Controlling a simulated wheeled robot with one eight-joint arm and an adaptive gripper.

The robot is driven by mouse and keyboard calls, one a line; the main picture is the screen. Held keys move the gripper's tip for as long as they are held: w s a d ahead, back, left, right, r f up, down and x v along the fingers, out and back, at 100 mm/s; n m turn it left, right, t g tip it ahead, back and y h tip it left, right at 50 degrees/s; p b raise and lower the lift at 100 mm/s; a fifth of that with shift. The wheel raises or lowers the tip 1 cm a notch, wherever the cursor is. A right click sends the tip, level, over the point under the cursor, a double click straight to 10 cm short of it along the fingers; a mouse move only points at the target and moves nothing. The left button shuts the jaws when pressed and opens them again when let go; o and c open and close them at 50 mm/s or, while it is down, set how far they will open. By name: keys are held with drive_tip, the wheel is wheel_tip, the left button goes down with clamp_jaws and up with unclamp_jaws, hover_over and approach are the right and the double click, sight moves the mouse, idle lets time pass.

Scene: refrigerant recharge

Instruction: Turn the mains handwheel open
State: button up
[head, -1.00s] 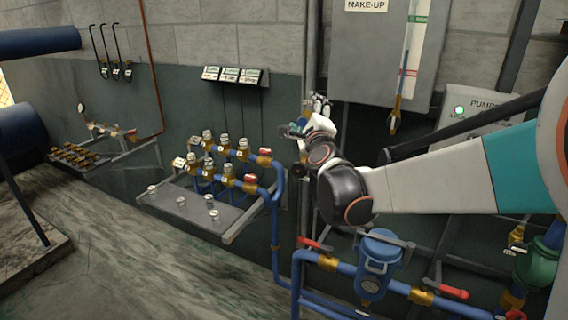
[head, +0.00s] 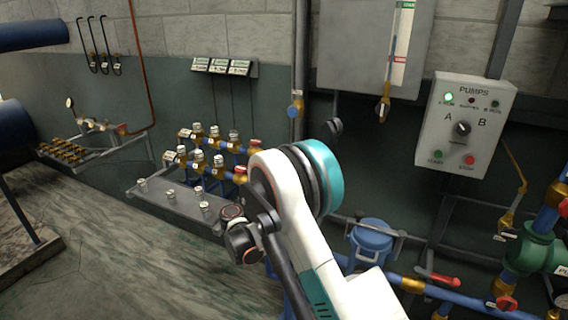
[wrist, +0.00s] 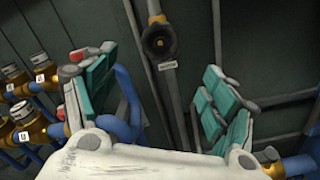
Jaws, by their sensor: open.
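The mains handwheel (wrist: 159,42) is a dark round wheel with a lighter hub, on a vertical pipe in the wrist view. It lies beyond my fingers, roughly midway between them, with no finger touching it. A small label (wrist: 167,65) sits just below it. A dark round knob that looks like this wheel (head: 334,126) shows beside the wall pipe in the head view. My gripper (wrist: 158,82) is open and empty, its teal-padded fingers spread left and right. In the head view my arm hides the gripper.
A valve manifold (head: 207,150) with brass valves stands left above a grey shelf (head: 170,198). Blue pipes and brass valves also flank my left finger in the wrist view. A pump control box (head: 465,125) hangs at right.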

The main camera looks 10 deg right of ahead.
drive_tip(key=shift+b+x, duration=1.85)
drive_tip(key=shift+x, duration=5)
drive_tip(key=shift+c, duration=0.4)
drive_tip(key=shift+s, duration=0.1)
drive_tip(key=c, duration=1)
